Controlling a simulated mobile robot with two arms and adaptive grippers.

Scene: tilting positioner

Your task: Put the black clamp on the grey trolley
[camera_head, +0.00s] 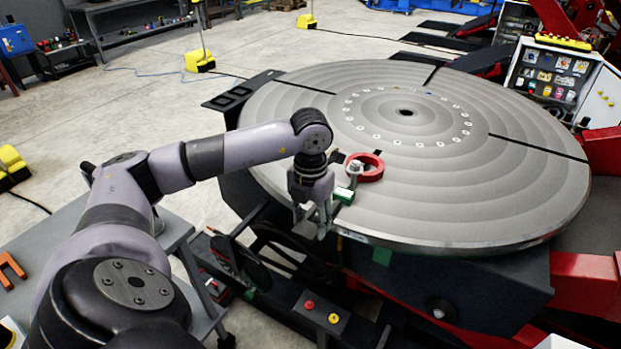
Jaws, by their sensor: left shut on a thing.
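My left gripper (312,216) points down at the near left rim of the round grey turntable (470,215). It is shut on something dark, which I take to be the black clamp. Its outline merges with the dark machine parts behind and below, so its shape and tilt are unclear. The grey trolley (185,229) stands at the lower left, partly hidden by my left arm. The gripper is to the right of the trolley, apart from it. My right gripper is not in view.
A red ring (371,172), a bolt-like metal piece (355,169) and a green piece (344,195) sit on the turntable close to the gripper. An orange fork-shaped piece (10,270) lies on the trolley. A button box (321,312) stands below the turntable.

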